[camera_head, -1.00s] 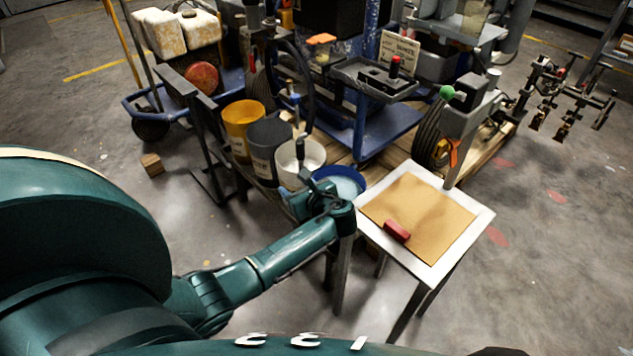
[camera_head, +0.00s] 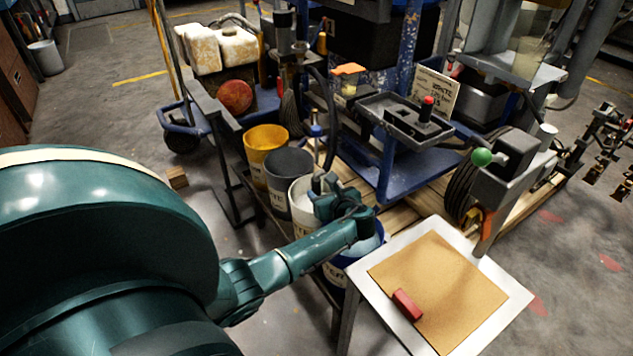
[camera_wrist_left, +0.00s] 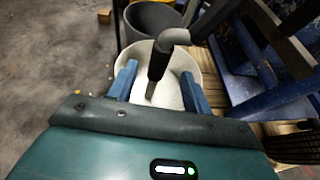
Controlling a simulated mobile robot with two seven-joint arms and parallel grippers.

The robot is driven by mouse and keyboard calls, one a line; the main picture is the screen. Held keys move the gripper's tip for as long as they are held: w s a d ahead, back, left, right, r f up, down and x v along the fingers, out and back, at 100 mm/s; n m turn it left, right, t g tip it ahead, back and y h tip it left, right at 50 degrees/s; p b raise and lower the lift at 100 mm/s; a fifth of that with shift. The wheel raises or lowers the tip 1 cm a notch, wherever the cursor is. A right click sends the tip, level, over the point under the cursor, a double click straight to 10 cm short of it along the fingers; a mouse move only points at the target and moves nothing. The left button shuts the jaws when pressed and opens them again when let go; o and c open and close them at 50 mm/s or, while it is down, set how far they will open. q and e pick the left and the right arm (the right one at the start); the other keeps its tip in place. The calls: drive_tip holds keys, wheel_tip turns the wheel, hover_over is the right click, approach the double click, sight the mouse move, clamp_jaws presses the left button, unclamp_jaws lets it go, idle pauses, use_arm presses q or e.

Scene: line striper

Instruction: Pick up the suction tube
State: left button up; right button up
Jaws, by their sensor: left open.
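The suction tube appears in the left wrist view as a black sleeve (camera_wrist_left: 159,62) with a grey bent top and a narrow metal tip. It points down over a white bucket (camera_wrist_left: 182,64). My left gripper (camera_wrist_left: 158,88) is open, with one blue finger on each side of the tube's lower part. Gaps show between the fingers and the tube, so it is not gripped. In the head view my left gripper (camera_head: 325,182) is over the white bucket (camera_head: 301,195), and the tube there is too small to make out clearly. My right gripper is not in view.
A yellow bucket (camera_head: 265,140), a grey bucket (camera_head: 289,168) and a blue-rimmed bucket (camera_head: 366,247) stand in line with the white one. A blue machine frame (camera_head: 402,170) stands close behind. A white-edged table (camera_head: 507,297) with a red block (camera_head: 407,304) is at right.

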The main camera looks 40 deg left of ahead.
sight(318, 190)
use_arm(q)
drive_tip(key=b+x, duration=0.1)
drive_tip(key=x, duration=0.1)
drive_tip(key=b+x, duration=0.1)
drive_tip(key=x, duration=0.1)
drive_tip(key=shift+a+f, duration=0.1)
drive_tip(key=shift+f, duration=0.25)
drive_tip(key=shift+w+a+f+b, duration=0.1)
drive_tip(key=shift+w+a+b, duration=0.05)
drive_tip(key=shift+a+b, duration=0.25)
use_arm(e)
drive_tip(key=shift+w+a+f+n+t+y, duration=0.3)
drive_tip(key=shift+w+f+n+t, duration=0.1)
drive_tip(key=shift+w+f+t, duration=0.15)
use_arm(q)
drive_tip(key=shift+c, duration=0.4)
clamp_jaws()
